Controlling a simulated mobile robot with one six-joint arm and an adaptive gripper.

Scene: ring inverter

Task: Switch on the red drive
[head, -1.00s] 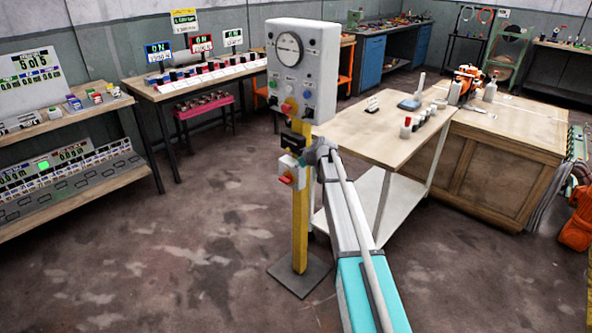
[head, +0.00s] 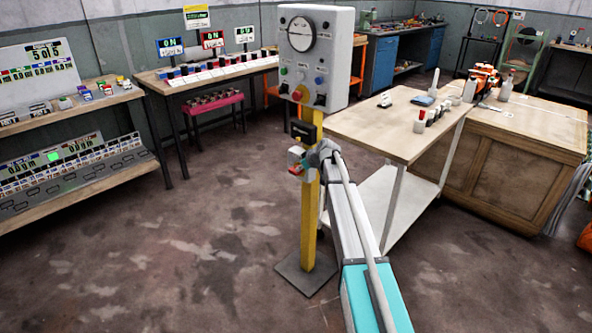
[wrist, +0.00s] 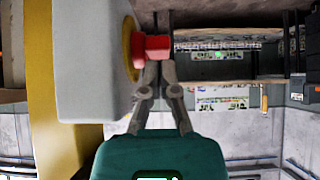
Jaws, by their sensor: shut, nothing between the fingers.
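A yellow post (head: 309,215) carries a grey panel (head: 333,60) with a gauge and several knobs. Lower on it is a small pale box with a red button (head: 294,169). In the wrist view the pale box (wrist: 88,60) fills the left, and the red button (wrist: 153,46) stands out from a yellow collar. My gripper (wrist: 153,66) is shut and empty, its fingertips at the button; I cannot tell whether they touch. In the head view my gripper (head: 310,163) is beside the box and partly hidden. A red-framed sign (head: 212,41) on the back table reads ON.
Blue (head: 171,46) and green (head: 244,34) framed signs flank the red one. A wooden-topped table (head: 385,130) stands close right of the post. A shelf (head: 60,190) with displays is at the left. The floor in front is clear.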

